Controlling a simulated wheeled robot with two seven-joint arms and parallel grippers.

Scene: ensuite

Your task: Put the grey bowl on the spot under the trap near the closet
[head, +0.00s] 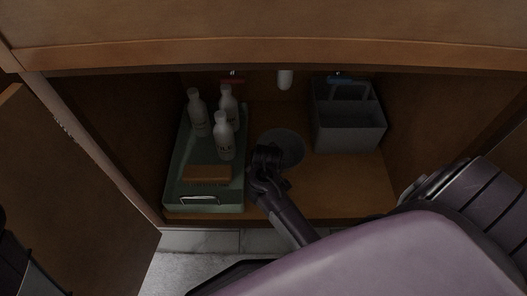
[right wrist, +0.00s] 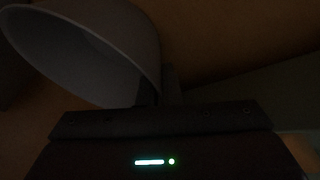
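The grey bowl (head: 287,145) is inside the open cabinet, below the white trap pipe (head: 285,79). My right gripper (head: 270,160) is at the near left side of the bowl and hides part of it. In the right wrist view the bowl (right wrist: 95,45) fills the upper left, with its wall at the dim fingers (right wrist: 160,88). The gripper looks shut on the bowl's wall. I cannot tell whether the bowl touches the cabinet floor. My left gripper is not in view.
A green tray (head: 177,190) with white bottles (head: 223,138) and an orange-brown block (head: 207,172) stands left of the bowl. A grey caddy (head: 350,138) stands to the right. Bare cabinet floor (head: 345,185) lies at the front right. An open door (head: 85,190) is at left.

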